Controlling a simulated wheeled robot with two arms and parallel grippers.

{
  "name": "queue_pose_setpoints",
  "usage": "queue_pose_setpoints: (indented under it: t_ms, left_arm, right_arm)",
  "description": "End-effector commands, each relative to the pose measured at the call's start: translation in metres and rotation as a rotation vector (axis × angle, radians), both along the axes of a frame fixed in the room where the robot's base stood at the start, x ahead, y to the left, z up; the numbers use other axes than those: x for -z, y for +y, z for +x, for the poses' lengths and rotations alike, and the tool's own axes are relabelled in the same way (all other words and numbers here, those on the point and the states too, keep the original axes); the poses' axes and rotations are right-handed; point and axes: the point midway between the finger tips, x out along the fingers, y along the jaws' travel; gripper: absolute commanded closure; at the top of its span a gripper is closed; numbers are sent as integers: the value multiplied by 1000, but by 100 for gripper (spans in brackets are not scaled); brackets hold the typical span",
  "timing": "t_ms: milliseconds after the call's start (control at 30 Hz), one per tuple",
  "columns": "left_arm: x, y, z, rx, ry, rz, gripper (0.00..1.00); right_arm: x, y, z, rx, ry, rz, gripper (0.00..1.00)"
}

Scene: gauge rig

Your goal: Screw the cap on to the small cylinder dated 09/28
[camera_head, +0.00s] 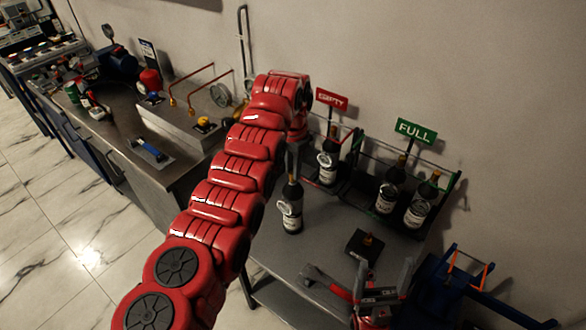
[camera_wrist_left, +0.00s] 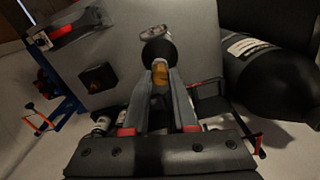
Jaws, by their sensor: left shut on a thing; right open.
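My left gripper (camera_head: 292,158) points down and is shut on the orange-brown top of a small black cylinder (camera_head: 291,207) with a white label. In the left wrist view the fingers (camera_wrist_left: 160,88) close around that top, above the dark body (camera_wrist_left: 156,50). The cylinder looks upright at the table; I cannot tell whether it touches. Another black cylinder (camera_head: 328,163) is in the EMPTY rack, and two (camera_head: 388,194) (camera_head: 419,210) are in the FULL rack. The dates are too small to read. My right gripper (camera_head: 383,278) is open and empty at the table's front right.
A dark square block with an orange-brown knob (camera_head: 365,246) sits on the grey table (camera_head: 325,240). A grey tool with a red handle (camera_head: 325,283) lies near the front edge. The EMPTY sign (camera_head: 332,99) and FULL sign (camera_head: 416,131) stand behind. A cluttered bench (camera_head: 150,175) is left.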

Motion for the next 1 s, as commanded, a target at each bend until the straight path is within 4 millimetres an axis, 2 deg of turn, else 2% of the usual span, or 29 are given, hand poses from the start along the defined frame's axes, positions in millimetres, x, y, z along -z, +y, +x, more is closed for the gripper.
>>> queue_pose_setpoints:
  t_ms: [233, 433, 767, 1000]
  left_arm:
    - [4, 1, -1, 193, 6, 2, 100]
    - [2, 1, -1, 394, 4, 2, 100]
    - [1, 1, -1, 433, 4, 2, 100]
    - [1, 0, -2, 763, 7, 1, 100]
  right_arm:
    - [16, 0, 0, 0, 0, 0, 18]
    - [17, 0, 0, 0, 0, 0, 18]
    - [16, 0, 0, 0, 0, 0, 18]
    - [8, 0, 0, 0, 0, 0, 18]
